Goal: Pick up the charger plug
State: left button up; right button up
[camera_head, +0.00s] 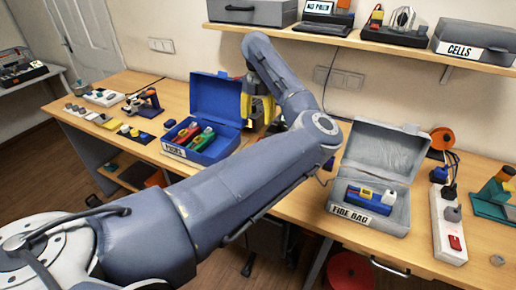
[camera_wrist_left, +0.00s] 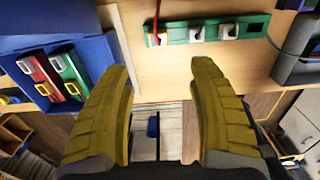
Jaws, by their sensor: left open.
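My left gripper (camera_head: 258,108) has yellow fingers and is over the back of the bench, just right of the blue box. In the left wrist view the gripper (camera_wrist_left: 160,75) is open, with nothing between its fingertips. A green power strip (camera_wrist_left: 180,36) lies beyond the fingertips. I cannot tell which is the charger plug. In the head view my arm hides most of this area. My right gripper is not in view.
The open blue box (camera_head: 222,95) with red and green packs stands left of the gripper. An open grey box (camera_head: 382,145) labelled "FIRE BAG" holds a blue pack. A white power strip (camera_head: 444,212) with dark plugs lies at the right. A shelf (camera_head: 400,45) runs above.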

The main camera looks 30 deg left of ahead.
pick_arm(q)
notch_tip(320, 180, down, 14)
jog(key=shift+w+a+f, duration=0.1)
jog(key=shift+a+f, duration=0.05)
jog(key=shift+f, duration=0.1)
dwell(0.6)
jog(key=c, duration=1.3)
